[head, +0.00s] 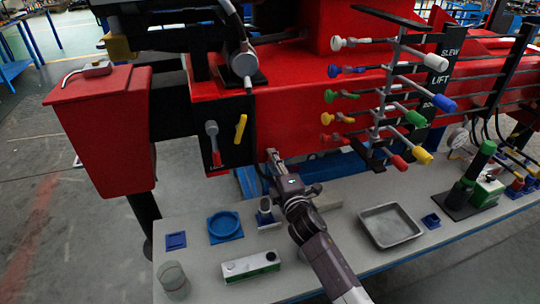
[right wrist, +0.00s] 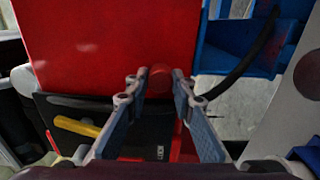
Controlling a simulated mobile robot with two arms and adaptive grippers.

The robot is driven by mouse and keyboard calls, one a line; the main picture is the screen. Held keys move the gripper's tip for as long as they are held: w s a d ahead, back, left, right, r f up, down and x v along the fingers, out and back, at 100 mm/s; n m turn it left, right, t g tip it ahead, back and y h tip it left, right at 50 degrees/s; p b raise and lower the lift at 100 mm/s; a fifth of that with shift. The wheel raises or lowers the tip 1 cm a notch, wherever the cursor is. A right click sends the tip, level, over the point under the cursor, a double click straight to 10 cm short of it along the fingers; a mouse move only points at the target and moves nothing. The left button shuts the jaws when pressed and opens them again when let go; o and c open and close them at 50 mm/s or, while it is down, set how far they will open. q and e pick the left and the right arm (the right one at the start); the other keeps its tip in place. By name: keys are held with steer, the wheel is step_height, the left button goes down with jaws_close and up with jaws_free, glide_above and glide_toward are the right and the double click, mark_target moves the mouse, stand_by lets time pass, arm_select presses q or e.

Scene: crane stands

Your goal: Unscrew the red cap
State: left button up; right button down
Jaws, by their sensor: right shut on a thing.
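The red cap (right wrist: 159,82) shows in the right wrist view as a small round red shape between the fingertips of my right gripper (right wrist: 159,72). It sits against the red crane housing (right wrist: 118,45). The fingers close on the cap from both sides. In the head view my right gripper (head: 272,156) reaches up to the lower edge of the red housing (head: 290,115), above the table. There the cap is too small and too covered by the fingers to make out. My left gripper is not in view.
A black panel with a yellow handle (head: 240,128) is left of the gripper. Coloured levers (head: 400,110) stick out at the right. The table (head: 340,245) below holds a blue ring (head: 224,225), a metal tray (head: 390,225), a white-green box (head: 251,266) and a glass jar (head: 173,280).

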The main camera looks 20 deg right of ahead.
steer(key=n, duration=0.5)
steer(key=shift+f, duration=0.1)
steer(key=n+p, duration=0.1)
steer(key=n, duration=0.4)
steer(key=n+p, duration=0.1)
steer(key=n, duration=0.4)
steer(key=shift+s+f+n+p, duration=0.1)
steer(key=shift+n+p, duration=0.2)
steer(key=shift+p, duration=0.1)
